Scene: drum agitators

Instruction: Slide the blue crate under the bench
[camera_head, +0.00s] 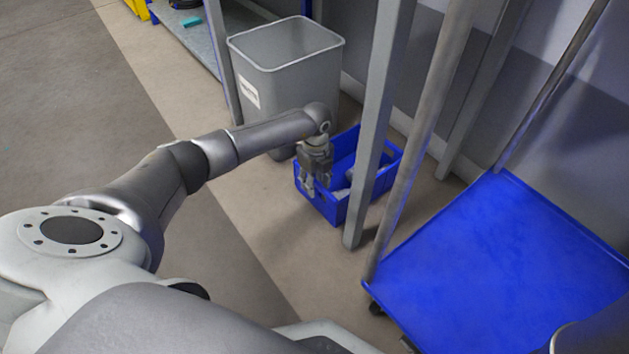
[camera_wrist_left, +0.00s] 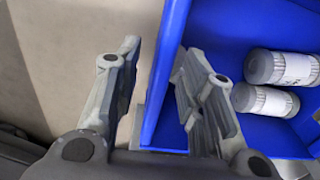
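The blue crate (camera_head: 330,209) stands on the floor, partly hidden by a grey upright post (camera_head: 374,125), apparently a bench leg. The bench top is not visible. My left gripper (camera_head: 309,186) is at the crate's near left wall. In the left wrist view, the open fingers (camera_wrist_left: 160,62) straddle the blue crate wall (camera_wrist_left: 167,65), one outside and one inside, with gaps visible. Two grey cylinders with white labels (camera_wrist_left: 285,68) lie inside the crate. My right gripper is not in view.
A grey bin (camera_head: 285,85) stands just behind the crate, to its left. A blue cart (camera_head: 505,265) with upright posts is at the right. A grey shelf (camera_head: 188,30) is at the back left. Open floor (camera_head: 235,215) lies left of the crate.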

